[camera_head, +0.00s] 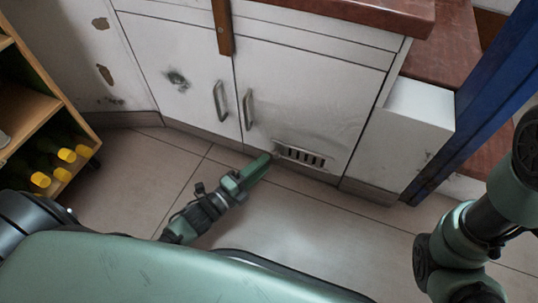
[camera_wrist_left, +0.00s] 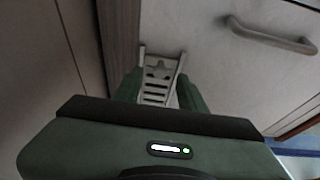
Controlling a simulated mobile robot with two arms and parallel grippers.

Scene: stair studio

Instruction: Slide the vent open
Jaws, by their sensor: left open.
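The vent (camera_head: 304,157) is a small slotted metal grille low on the right white cabinet door. Dark slots show in it in the head view. In the wrist view the vent (camera_wrist_left: 158,70) lies straight ahead, framed by two rails, with its lower part between my fingers. My left gripper (camera_head: 265,160) is low by the floor, just left of the vent. In the wrist view my left gripper (camera_wrist_left: 160,90) is open, with one green finger on each side of the vent. I cannot tell whether the fingers touch it. My right gripper is out of view.
The cabinet door handles (camera_head: 248,109) are above the vent; one handle (camera_wrist_left: 272,36) also shows in the wrist view. A wooden shelf (camera_head: 52,92) with yellow-capped bottles stands at the left. A blue post (camera_head: 470,100) stands at the right. The tiled floor (camera_head: 290,225) is clear.

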